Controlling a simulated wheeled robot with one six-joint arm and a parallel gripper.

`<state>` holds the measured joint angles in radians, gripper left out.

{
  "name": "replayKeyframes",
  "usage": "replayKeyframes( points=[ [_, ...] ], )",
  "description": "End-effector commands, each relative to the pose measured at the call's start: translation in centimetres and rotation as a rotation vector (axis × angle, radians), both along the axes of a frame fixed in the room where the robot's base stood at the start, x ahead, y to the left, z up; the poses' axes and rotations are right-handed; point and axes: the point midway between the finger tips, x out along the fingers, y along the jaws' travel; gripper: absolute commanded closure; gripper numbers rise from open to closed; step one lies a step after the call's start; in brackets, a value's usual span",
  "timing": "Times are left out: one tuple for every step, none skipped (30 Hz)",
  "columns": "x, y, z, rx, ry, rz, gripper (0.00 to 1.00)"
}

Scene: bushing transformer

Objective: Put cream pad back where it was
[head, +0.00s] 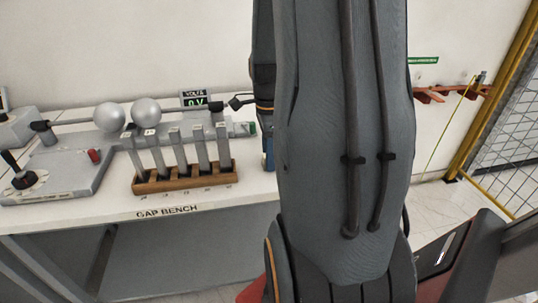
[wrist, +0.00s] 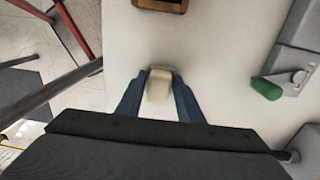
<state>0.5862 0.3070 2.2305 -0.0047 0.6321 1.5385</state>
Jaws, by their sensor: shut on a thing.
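The cream pad (wrist: 159,86) shows in the wrist view between the two blue fingers of my gripper (wrist: 160,80). The fingers are shut on it, one on each side. A white bench top (wrist: 215,50) lies below the pad. I cannot tell whether the pad touches the bench. In the head view my arm covers the middle and hides the pad and most of the gripper.
A wooden block (head: 185,178) with several upright metal bars stands on the gap bench (head: 60,218). Two metal spheres (head: 128,114) and a voltage display (head: 194,98) are behind it. A green-ended part (wrist: 266,89) lies right of the gripper in the wrist view.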

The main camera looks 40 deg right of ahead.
Motion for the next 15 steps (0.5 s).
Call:
replayKeyframes(
  points=[
    [0.01,-0.01,0.02,0.000,0.000,0.000,0.91],
    [0.01,-0.01,0.02,0.000,0.000,0.000,0.91],
    [0.01,-0.01,0.03,0.000,0.000,0.000,0.91],
    [0.01,-0.01,0.03,0.000,0.000,0.000,0.91],
    [0.01,-0.01,0.02,0.000,0.000,0.000,0.91],
    [0.01,0.00,-0.04,0.000,0.000,0.000,0.91],
    [0.01,0.00,-0.12,0.000,0.000,0.000,0.91],
    [0.00,0.00,-0.21,0.000,0.000,0.000,0.91],
    [0.01,-0.01,-0.34,0.000,0.000,0.000,0.91],
    [0.01,-0.01,-0.28,0.000,0.000,0.000,0.61],
    [0.01,-0.01,-0.26,0.000,0.000,0.000,0.56],
    [0.01,-0.01,-0.25,0.000,0.000,0.000,0.50],
    [0.00,0.00,-0.25,0.000,0.000,0.000,0.48],
    [0.00,0.00,-0.25,0.000,0.000,0.000,0.48],
    [0.00,0.00,-0.24,0.000,0.000,0.000,0.48]
  ],
)
